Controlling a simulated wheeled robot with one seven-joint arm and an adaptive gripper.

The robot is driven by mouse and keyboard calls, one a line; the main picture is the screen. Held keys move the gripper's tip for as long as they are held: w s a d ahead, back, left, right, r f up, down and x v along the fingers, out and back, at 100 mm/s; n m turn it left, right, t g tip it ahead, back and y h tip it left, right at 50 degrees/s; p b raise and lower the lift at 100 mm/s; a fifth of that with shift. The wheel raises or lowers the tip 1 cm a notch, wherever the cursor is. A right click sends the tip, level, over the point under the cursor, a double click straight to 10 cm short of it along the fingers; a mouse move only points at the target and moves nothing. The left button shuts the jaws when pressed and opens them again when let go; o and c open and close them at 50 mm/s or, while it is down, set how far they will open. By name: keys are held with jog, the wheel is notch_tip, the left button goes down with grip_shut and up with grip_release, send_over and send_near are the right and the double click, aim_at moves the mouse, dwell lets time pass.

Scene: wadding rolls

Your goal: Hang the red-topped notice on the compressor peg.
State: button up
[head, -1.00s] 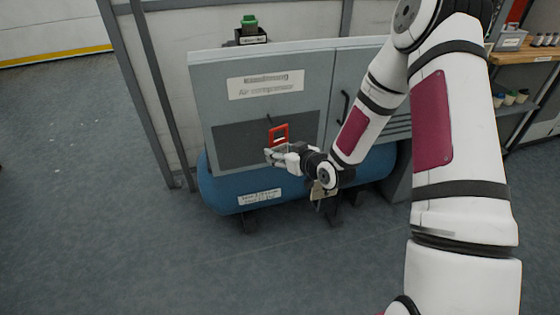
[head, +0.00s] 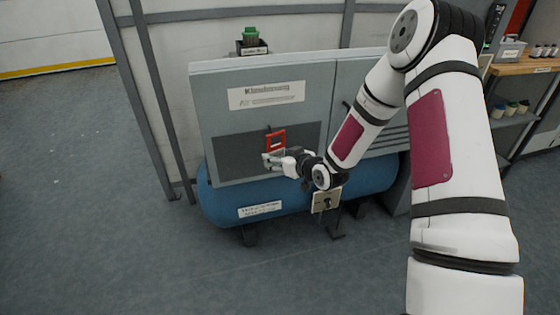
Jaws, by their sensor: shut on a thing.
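The red-topped notice (head: 275,138) shows as a small red frame with a pale area below, just above and in front of my gripper. My gripper (head: 272,160) is shut on the notice's lower part, in front of the dark panel (head: 234,155) on the compressor's grey cabinet (head: 212,102). A small dark mark, possibly the peg, shows at the notice's top edge. I cannot tell whether the notice touches it. The blue compressor tank (head: 222,200) lies under the cabinet.
A white label (head: 266,95) is on the cabinet front. A small black box with a green top (head: 250,40) is behind the cabinet's top edge. A beige box (head: 326,199) hangs by the tank. A wooden bench (head: 525,67) stands at right. The floor at left is clear.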

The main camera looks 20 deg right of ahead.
jog(key=shift+w+f+b, duration=0.2)
jog(key=shift+w+b, duration=0.4)
jog(key=shift+w, duration=1.7)
jog(key=shift+w+f+b, duration=0.45)
jog(key=shift+w+b, duration=0.1)
jog(key=shift+b, duration=0.15)
jog(key=o, duration=1.3)
